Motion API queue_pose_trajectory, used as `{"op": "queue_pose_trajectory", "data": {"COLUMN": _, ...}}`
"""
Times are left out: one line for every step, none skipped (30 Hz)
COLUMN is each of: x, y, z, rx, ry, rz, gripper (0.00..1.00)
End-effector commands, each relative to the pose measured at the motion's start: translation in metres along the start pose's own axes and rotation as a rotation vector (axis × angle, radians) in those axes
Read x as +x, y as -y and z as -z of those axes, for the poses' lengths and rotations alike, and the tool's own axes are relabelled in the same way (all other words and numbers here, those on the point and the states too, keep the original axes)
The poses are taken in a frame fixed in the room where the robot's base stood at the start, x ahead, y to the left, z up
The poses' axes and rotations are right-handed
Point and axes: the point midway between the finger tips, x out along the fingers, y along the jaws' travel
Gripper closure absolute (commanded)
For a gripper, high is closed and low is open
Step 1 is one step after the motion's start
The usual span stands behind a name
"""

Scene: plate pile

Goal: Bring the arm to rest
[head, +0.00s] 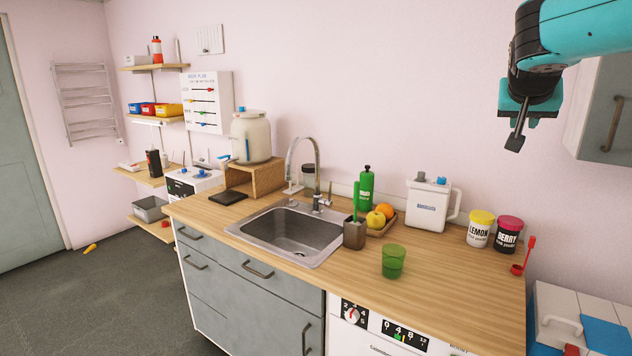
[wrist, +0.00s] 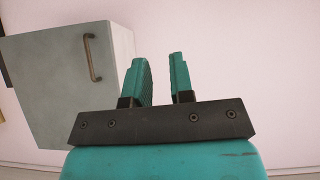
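My gripper (head: 518,137) hangs at the upper right of the head view, in the air above the right part of the counter. The teal arm reaches in from the upper right corner. In the wrist view the two teal fingers of the gripper (wrist: 161,75) stand apart with a gap between them. Nothing is between the fingers, only the pale wall behind. The gripper touches nothing.
A grey wall cabinet (head: 600,115) is close to the right of the arm; it also shows in the wrist view (wrist: 60,85). Below, the wooden counter (head: 440,275) holds a sink (head: 290,235), a green cup (head: 393,262), a white canister (head: 428,205) and two lidded jars (head: 480,230).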

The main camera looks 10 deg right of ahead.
Motion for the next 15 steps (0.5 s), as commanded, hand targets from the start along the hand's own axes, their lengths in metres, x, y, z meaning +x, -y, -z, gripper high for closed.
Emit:
{"op": "queue_pose_trajectory", "data": {"x": -0.014, "y": 0.027, "z": -0.03, "rx": -0.081, "ry": 0.057, "rz": 0.094, "gripper": 0.78}}
{"op": "queue_pose_trajectory", "data": {"x": -0.022, "y": 0.041, "z": -0.048, "rx": -0.129, "ry": 0.09, "rz": 0.149, "gripper": 0.78}}
{"op": "queue_pose_trajectory", "data": {"x": -0.034, "y": 0.059, "z": -0.073, "rx": -0.191, "ry": 0.136, "rz": 0.219, "gripper": 0.78}}
{"op": "queue_pose_trajectory", "data": {"x": -0.044, "y": 0.07, "z": -0.092, "rx": -0.237, "ry": 0.169, "rz": 0.27, "gripper": 0.78}}
{"op": "queue_pose_trajectory", "data": {"x": -0.054, "y": 0.08, "z": -0.112, "rx": -0.284, "ry": 0.203, "rz": 0.321, "gripper": 0.78}}
{"op": "queue_pose_trajectory", "data": {"x": -0.069, "y": 0.091, "z": -0.138, "rx": -0.345, "ry": 0.248, "rz": 0.387, "gripper": 0.78}}
{"op": "queue_pose_trajectory", "data": {"x": -0.081, "y": 0.098, "z": -0.158, "rx": -0.392, "ry": 0.282, "rz": 0.435, "gripper": 0.78}}
{"op": "queue_pose_trajectory", "data": {"x": -0.093, "y": 0.104, "z": -0.178, "rx": -0.437, "ry": 0.315, "rz": 0.483, "gripper": 0.78}}
{"op": "queue_pose_trajectory", "data": {"x": -0.11, "y": 0.11, "z": -0.206, "rx": -0.499, "ry": 0.36, "rz": 0.545, "gripper": 0.78}}
{"op": "queue_pose_trajectory", "data": {"x": -0.123, "y": 0.112, "z": -0.226, "rx": -0.545, "ry": 0.393, "rz": 0.592, "gripper": 0.78}}
{"op": "queue_pose_trajectory", "data": {"x": -0.136, "y": 0.113, "z": -0.246, "rx": -0.591, "ry": 0.426, "rz": 0.637, "gripper": 0.78}}
{"op": "queue_pose_trajectory", "data": {"x": -0.153, "y": 0.113, "z": -0.272, "rx": -0.65, "ry": 0.469, "rz": 0.696, "gripper": 0.78}}
{"op": "queue_pose_trajectory", "data": {"x": -0.166, "y": 0.112, "z": -0.291, "rx": -0.693, "ry": 0.502, "rz": 0.737, "gripper": 0.78}}
{"op": "queue_pose_trajectory", "data": {"x": -0.178, "y": 0.109, "z": -0.308, "rx": -0.733, "ry": 0.531, "rz": 0.777, "gripper": 0.78}}
{"op": "queue_pose_trajectory", "data": {"x": -0.194, "y": 0.105, "z": -0.33, "rx": -0.784, "ry": 0.57, "rz": 0.825, "gripper": 0.78}}
